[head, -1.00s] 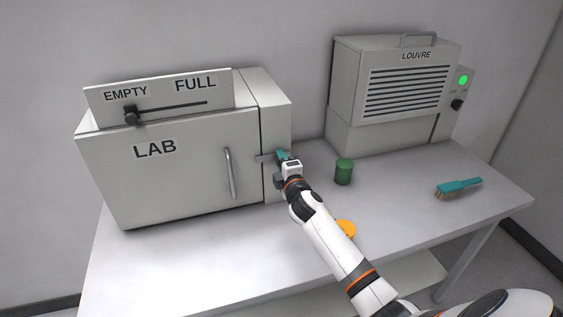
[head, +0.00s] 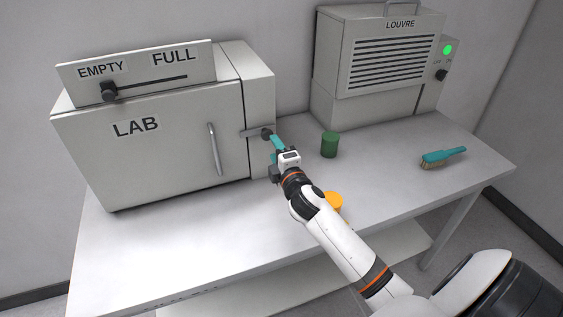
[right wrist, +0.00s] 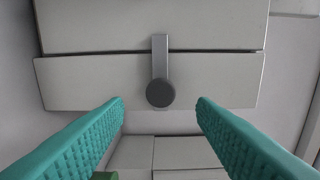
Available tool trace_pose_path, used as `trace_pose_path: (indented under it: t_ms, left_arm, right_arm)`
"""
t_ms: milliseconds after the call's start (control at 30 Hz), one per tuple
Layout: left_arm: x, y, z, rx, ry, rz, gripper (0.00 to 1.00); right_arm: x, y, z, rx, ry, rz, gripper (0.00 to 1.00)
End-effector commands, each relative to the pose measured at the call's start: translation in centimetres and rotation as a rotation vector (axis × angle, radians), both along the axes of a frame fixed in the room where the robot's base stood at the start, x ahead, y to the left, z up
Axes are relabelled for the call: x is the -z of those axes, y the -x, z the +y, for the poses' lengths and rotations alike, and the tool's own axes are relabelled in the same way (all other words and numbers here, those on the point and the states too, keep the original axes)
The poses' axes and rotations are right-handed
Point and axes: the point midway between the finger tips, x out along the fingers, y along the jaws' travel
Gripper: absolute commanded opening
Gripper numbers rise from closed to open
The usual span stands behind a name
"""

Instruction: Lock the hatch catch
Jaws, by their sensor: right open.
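The hatch catch is a grey bar (head: 254,133) with a dark round knob (head: 267,133) at its right end. It lies level across the seam between the LAB door (head: 175,150) and the side frame. In the right wrist view the bar (right wrist: 160,58) crosses the dark gap and the knob (right wrist: 160,94) faces me. My right gripper (head: 275,141) is open and empty, just in front of the knob. Its two teal fingers (right wrist: 161,102) stand apart on either side of the knob in that view, not touching it. My left gripper is not in view.
A door handle (head: 214,149) stands left of the catch. A green cylinder (head: 330,145) and a yellow object (head: 333,202) are on the table right of my gripper. A teal brush (head: 442,157) and the LOUVRE unit (head: 350,95) are further right.

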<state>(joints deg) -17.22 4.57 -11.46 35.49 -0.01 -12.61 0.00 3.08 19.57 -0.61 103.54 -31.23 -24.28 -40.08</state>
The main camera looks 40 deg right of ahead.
Motion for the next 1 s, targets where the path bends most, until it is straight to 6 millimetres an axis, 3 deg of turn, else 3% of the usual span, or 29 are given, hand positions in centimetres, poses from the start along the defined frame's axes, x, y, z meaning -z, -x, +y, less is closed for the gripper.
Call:
trace_pose_path:
  t_ms: [100, 300, 900, 1000]
  left_arm:
    - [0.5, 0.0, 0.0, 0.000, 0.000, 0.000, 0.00]
    - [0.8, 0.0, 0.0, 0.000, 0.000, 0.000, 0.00]
    - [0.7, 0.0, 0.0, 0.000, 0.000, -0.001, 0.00]
    - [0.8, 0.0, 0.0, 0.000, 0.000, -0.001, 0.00]
  right_arm:
    - [0.2, 2.0, 0.5, -0.001, 0.000, 0.001, 0.51]
    - [0.1, 3.8, 0.9, 0.000, 0.000, 0.000, 0.51]
    - [0.0, 4.1, 1.0, 0.000, -0.002, 0.001, 0.51]
    - [0.8, 4.7, 1.3, 0.010, -0.051, 0.022, 0.51]
